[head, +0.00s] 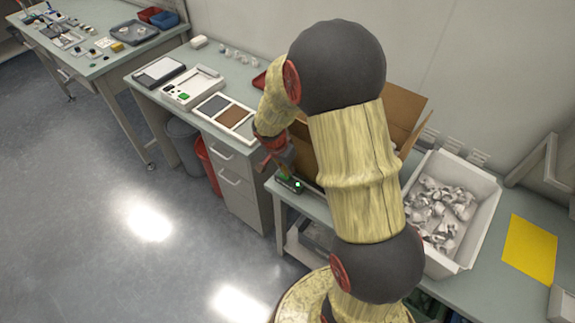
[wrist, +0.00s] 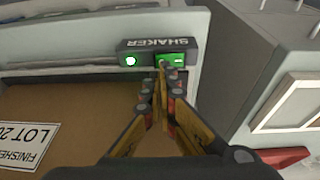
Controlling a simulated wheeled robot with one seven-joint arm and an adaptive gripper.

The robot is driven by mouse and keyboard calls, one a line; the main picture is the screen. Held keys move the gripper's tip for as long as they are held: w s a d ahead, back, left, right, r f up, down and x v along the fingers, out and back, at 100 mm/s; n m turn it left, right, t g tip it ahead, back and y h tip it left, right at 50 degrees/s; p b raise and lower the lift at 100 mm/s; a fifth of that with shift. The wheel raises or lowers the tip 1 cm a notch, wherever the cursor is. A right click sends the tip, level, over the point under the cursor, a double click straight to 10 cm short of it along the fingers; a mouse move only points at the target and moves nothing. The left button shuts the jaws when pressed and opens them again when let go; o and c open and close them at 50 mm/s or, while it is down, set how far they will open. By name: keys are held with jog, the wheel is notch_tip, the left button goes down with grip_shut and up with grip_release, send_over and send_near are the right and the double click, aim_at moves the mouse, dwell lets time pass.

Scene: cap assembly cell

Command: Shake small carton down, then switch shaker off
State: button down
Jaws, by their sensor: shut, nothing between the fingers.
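The shaker's dark control box (wrist: 125,47), labelled SHAKER, is at the top of the wrist view. It has a lit green lamp (wrist: 130,61) and a green switch (wrist: 178,61). In the head view the control box (head: 287,185) sits at the bench edge, its green light lit. My gripper (wrist: 161,72) is shut and empty, its fingertips at the left part of the switch; I cannot tell whether they touch. A brown cardboard carton (wrist: 85,110) with a white FINISHED LOT label (wrist: 28,146) lies below the control box. In the head view my arm hides most of the cardboard (head: 396,108).
A white bin of pale parts (head: 436,215) and a yellow sheet (head: 530,250) are on the bench at right. Another bench holds trays (head: 226,112) at left. A red bin (head: 207,160) and a grey bin (head: 184,145) stand on the floor. The floor at left is clear.

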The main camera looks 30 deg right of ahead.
jog(key=shift+f, duration=0.15)
jog(key=shift+s+d+f+b, duration=0.1)
jog(key=shift+s+f+b, duration=0.1)
jog(key=shift+f+b, duration=0.8)
jog(key=shift+r, duration=0.55)
jog(key=shift+w+a+r, duration=0.15)
jog(key=shift+w, duration=0.25)
jog(key=shift+w+a+r, duration=0.1)
jog(key=shift+w+a, duration=0.05)
jog(key=shift+w, duration=0.2)
